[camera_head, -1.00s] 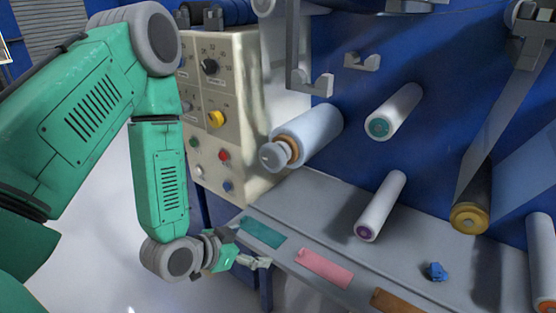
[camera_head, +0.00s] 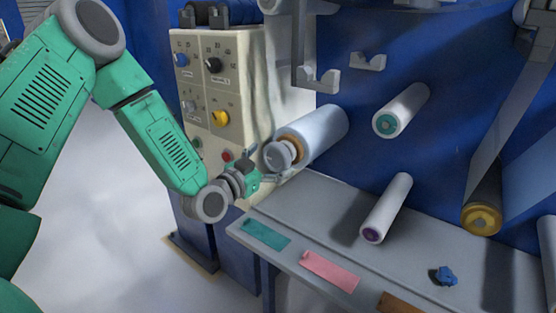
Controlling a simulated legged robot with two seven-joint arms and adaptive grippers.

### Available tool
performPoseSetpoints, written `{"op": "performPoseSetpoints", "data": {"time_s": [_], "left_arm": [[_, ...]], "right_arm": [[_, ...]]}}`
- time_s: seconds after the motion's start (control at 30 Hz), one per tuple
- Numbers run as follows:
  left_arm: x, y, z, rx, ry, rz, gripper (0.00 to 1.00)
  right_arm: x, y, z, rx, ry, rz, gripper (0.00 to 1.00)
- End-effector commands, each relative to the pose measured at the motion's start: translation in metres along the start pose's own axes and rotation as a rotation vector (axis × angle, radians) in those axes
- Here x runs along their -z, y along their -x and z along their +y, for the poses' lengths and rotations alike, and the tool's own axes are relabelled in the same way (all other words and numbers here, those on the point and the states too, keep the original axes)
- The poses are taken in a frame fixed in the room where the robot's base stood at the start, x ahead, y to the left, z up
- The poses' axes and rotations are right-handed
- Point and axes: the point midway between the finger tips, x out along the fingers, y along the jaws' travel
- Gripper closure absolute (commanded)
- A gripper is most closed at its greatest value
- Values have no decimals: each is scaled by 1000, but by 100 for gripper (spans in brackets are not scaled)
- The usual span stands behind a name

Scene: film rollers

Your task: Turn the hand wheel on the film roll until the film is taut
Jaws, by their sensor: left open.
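My left gripper (camera_head: 288,172) is open, just below and in front of the hand wheel. Its fingers look small and pale here, and I cannot tell whether they touch the wheel. My right gripper is out of view.
A control panel (camera_head: 214,85) with knobs and buttons stands left of the roll. Other rollers, one teal-ended (camera_head: 402,111) and one purple-ended (camera_head: 387,207), stick out to the right. A grey ledge (camera_head: 320,222) below carries coloured plates and a small blue object (camera_head: 445,276).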

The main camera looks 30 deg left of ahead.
Motion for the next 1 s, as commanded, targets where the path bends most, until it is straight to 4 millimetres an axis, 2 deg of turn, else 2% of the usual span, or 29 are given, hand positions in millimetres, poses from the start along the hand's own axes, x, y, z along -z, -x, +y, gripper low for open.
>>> {"op": "performPoseSetpoints", "data": {"time_s": [0.1,0.2,0.57,0.6,0.7,1.0], "left_arm": [[-1,-16,1,-1,-2,1,12],[0,-24,1,-1,-1,0,12],[0,-28,1,-1,0,-2,12],[0,-28,1,-1,0,-2,26],[0,-28,1,-1,0,-1,59],[0,-28,0,-1,18,-2,59]], "right_arm": [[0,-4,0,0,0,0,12],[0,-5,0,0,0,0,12],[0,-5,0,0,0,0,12],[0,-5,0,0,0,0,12],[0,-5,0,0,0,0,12],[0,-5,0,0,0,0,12]]}}
